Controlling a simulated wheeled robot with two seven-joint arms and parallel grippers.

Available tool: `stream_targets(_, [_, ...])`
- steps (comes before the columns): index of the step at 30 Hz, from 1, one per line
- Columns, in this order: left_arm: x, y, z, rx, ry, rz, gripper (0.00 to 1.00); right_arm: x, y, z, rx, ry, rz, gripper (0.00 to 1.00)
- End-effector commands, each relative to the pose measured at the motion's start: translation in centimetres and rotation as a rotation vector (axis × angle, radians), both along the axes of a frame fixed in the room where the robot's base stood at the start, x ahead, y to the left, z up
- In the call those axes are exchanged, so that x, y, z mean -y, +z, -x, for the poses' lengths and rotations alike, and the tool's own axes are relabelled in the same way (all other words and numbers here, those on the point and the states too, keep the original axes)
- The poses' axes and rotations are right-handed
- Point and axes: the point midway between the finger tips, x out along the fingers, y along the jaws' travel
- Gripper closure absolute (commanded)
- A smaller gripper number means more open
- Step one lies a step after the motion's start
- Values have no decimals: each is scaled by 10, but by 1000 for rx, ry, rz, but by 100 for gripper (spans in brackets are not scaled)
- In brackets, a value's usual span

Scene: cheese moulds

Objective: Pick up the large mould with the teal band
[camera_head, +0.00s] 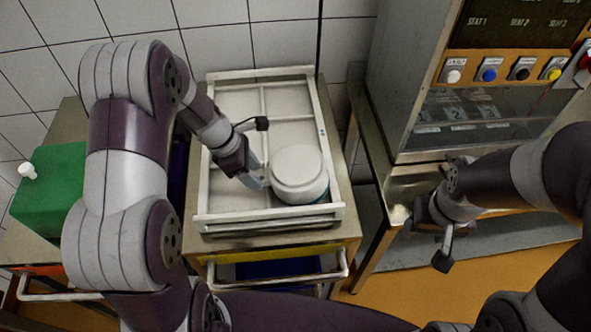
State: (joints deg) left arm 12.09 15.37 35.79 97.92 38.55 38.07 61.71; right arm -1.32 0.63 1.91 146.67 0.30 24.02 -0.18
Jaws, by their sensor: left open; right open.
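The large mould (298,172) is a round white drum with a white top. A strip of teal band shows low on its right side. It stands in the front right part of the white tray (218,219). My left gripper (261,177) is open at the mould's left side, its pale fingers pointing down beside the wall. I cannot tell whether they touch it. My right gripper (424,222) is open and empty, off to the right in front of the machine.
The tray has raised rims and low dividers, and its other sections look empty. It sits on a cart with a front handle (280,283). A green box (52,185) stands at left. A grey machine (405,75) with coloured buttons stands at right, beyond a gap.

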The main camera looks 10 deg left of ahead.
Motion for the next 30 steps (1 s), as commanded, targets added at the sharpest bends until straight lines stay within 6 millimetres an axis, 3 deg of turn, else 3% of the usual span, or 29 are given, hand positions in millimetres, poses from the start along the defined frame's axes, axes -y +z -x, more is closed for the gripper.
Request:
stream_targets(6, [14, -29, -4, -1, -1, -1, 47, 0, 4, 0, 0, 0, 0, 43])
stream_targets(12, [14, -31, -4, 1, -1, -2, 47, 0, 4, 0, 0, 0, 0, 43])
stream_targets(13, [14, -31, -4, 1, -1, -2, 50, 0, 4, 0, 0, 0, 0, 43])
stream_targets(18, [14, -30, -4, 1, -2, -2, 100, 0, 4, 0, 0, 0, 0, 43])
stream_targets(30, [14, -21, -5, 4, -2, -1, 100, 0, 3, 0, 0, 0, 0, 43])
